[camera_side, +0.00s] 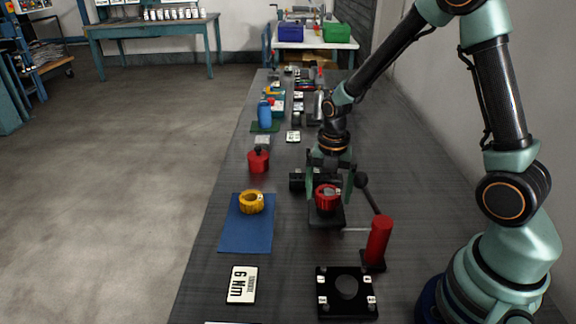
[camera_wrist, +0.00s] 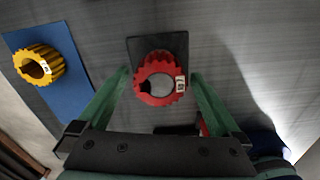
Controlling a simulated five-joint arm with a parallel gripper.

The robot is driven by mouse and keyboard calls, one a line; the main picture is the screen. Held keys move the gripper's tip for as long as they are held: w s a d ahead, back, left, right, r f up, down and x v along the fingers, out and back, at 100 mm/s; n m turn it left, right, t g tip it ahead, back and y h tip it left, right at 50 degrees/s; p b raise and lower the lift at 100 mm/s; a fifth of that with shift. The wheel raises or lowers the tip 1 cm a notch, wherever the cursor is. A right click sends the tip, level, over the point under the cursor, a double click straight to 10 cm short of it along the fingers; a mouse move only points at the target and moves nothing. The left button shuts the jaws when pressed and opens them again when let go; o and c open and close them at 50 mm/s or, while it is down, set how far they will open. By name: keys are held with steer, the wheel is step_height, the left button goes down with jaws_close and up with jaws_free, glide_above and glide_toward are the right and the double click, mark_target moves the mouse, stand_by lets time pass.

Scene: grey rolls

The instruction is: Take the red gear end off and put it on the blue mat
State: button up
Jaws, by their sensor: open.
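The red gear end (camera_side: 326,196) sits on a small black base plate (camera_side: 327,222) on the bench. It also shows in the wrist view (camera_wrist: 160,79), centred between my fingers. My gripper (camera_wrist: 160,80) is open, with one green finger on each side of the red gear end and a visible gap on both sides in the wrist view. In the side view my gripper (camera_side: 327,180) is just above and around it. The blue mat (camera_side: 242,238) lies to the left on the bench, with a yellow gear ring (camera_side: 251,202) on its upper part.
A red-handled tool (camera_side: 378,240) stands right of the base plate. A black fixture plate (camera_side: 346,292) and a "6 Nm" card (camera_side: 241,285) lie in front. A red bottle-like object (camera_side: 258,160) stands behind the mat. The mat's lower part is clear.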

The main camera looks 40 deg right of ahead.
jaws_close()
steer(key=shift+r, duration=0.15)
step_height(320, 180, up, 20)
stand_by(0.7)
steer(key=shift+f, duration=0.25)
steer(key=shift+f, duration=7)
